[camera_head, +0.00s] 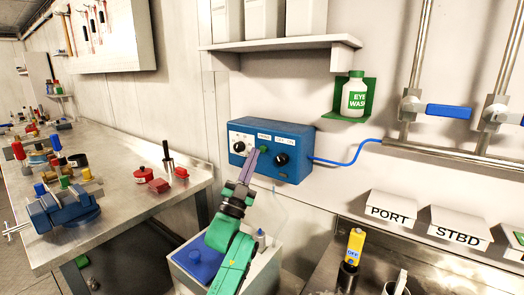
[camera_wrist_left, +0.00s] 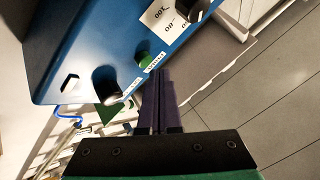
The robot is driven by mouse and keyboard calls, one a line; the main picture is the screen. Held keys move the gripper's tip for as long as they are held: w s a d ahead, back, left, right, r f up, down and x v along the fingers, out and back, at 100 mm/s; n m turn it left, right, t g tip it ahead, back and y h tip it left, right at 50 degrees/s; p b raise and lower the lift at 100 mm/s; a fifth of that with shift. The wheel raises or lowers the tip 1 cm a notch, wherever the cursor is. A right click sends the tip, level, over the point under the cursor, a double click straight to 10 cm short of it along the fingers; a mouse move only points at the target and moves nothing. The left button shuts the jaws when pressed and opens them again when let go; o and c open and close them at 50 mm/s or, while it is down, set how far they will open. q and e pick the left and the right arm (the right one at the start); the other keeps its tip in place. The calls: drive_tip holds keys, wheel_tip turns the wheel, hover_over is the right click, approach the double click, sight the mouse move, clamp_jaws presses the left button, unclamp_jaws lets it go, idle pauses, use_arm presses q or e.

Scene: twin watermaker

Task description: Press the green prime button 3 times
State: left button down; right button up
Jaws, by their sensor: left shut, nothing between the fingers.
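The blue control box (camera_head: 297,171) is on the wall. It has a black knob at each side of its front, white labels and a small green button (camera_head: 263,149) between the knobs. My left gripper (camera_head: 256,152) is shut and empty, its purple fingertips right at the box front by the button. In the left wrist view the box (camera_wrist_left: 82,40) fills the upper left, and the fingers (camera_wrist_left: 160,75) point at its edge beside the label. A small green button (camera_wrist_left: 145,62) shows just left of the fingertips. I cannot tell whether they touch it. My right gripper is not in view.
A blue hose (camera_head: 350,160) runs right from the box to metal pipes with blue-handled valves (camera_head: 450,111). An eye wash bottle (camera_head: 354,97) hangs above. A shelf (camera_head: 280,44) is overhead. A cluttered workbench (camera_head: 120,180) stands left, a sink counter at lower right.

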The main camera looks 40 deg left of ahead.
use_arm(q)
drive_tip(key=shift+w, duration=0.45)
drive_tip(key=shift+w+b, duration=0.35)
drive_tip(key=shift+w, duration=0.05)
idle(0.6)
drive_tip(key=shift+s, duration=0.85)
drive_tip(key=s+p, duration=0.1)
drive_tip(key=s, duration=0.4)
